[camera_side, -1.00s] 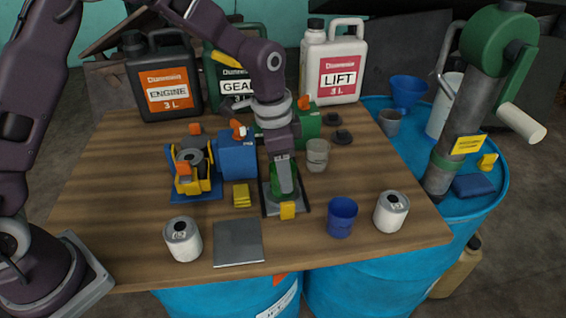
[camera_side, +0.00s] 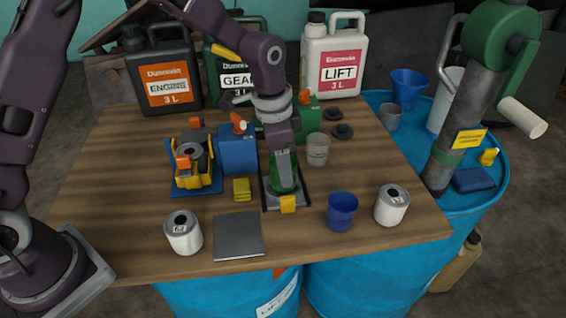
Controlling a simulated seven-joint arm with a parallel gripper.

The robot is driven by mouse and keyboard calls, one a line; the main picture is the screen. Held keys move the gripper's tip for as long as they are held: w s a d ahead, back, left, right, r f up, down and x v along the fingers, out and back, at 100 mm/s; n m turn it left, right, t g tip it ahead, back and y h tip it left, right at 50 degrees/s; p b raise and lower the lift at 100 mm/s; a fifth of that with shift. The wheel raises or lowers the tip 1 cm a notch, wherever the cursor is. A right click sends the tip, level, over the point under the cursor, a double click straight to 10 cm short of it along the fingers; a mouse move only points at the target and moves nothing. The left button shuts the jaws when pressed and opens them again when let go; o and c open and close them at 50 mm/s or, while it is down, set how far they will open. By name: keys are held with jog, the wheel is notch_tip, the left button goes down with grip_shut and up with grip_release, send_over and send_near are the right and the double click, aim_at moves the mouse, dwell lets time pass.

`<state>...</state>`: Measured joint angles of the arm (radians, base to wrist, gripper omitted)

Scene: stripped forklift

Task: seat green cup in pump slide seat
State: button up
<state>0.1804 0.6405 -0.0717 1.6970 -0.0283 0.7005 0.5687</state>
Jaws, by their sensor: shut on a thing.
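The green cup (camera_side: 293,171) is partly hidden behind my gripper. My gripper (camera_side: 285,188) points down over the middle of the table and is shut on the cup. The gripper is low, over a grey slide plate (camera_side: 272,204) with dark edges and a yellow block (camera_side: 288,204) at its front end. I take this plate to be the pump slide. The seat itself is hidden under the gripper and cup, so I cannot tell whether the cup touches it.
A blue box (camera_side: 238,155) and a yellow-blue fixture (camera_side: 195,165) stand to the left. A clear cup (camera_side: 317,149) stands close on the right. A blue cup (camera_side: 341,211), white cans (camera_side: 391,205) (camera_side: 183,233) and a grey plate (camera_side: 238,236) lie toward the front.

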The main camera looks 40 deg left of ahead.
jog(key=shift+f, duration=0.65)
dwell(0.5)
jog(key=o, duration=1.8)
jog(key=shift+s+d, duration=0.1)
jog(key=shift+s, duration=0.05)
notch_tip(320, 180, up, 8)
